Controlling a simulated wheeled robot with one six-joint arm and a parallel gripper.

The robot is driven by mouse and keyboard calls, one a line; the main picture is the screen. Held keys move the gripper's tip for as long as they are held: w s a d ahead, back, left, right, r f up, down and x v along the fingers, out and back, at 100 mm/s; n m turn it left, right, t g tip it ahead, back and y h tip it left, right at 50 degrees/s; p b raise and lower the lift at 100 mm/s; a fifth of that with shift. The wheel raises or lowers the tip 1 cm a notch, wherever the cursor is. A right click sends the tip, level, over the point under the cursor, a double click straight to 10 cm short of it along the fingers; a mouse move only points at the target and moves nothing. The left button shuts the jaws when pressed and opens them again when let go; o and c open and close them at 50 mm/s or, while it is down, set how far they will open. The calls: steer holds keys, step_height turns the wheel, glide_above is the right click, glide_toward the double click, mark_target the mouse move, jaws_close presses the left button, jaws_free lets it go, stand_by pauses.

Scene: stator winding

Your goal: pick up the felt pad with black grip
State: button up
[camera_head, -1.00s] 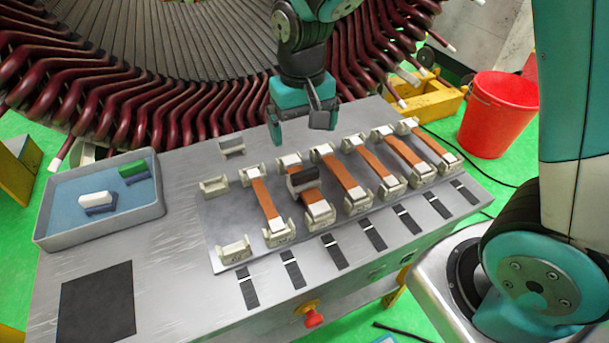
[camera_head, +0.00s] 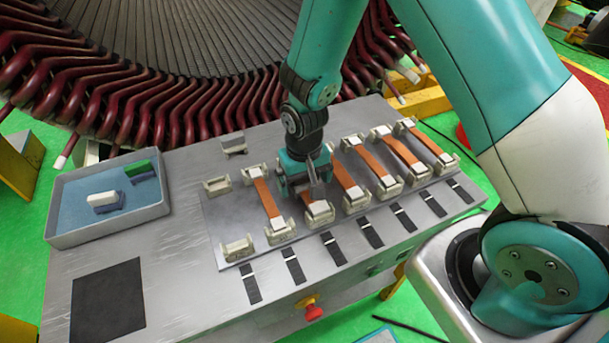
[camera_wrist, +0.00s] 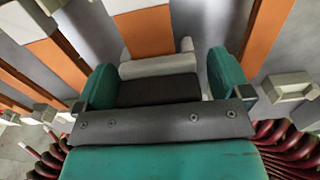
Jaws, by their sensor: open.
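The felt pad's black grip (camera_wrist: 158,90) shows in the wrist view, between the two teal fingers of my gripper (camera_wrist: 160,78). A pale piece lies directly beyond it; I cannot tell whether that is the felt or a holder. In the head view my gripper (camera_head: 305,188) points down over an orange copper strip (camera_head: 309,201) in the row, and it hides the pad. My gripper is open, with a finger on either side of the black grip. Contact cannot be told.
Several orange strips in cream holders stand close on both sides, including a strip (camera_head: 268,203) to the left. A grey tray (camera_head: 165,209) with a white-gripped block (camera_head: 103,201) and a green-gripped block (camera_head: 138,170) is at left. The dark red stator coils (camera_head: 220,118) rise behind.

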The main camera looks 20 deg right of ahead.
steer(key=shift+f, duration=0.1)
steer(key=shift+c, duration=0.3)
steer(key=c, duration=1)
steer(key=shift+c, duration=0.2)
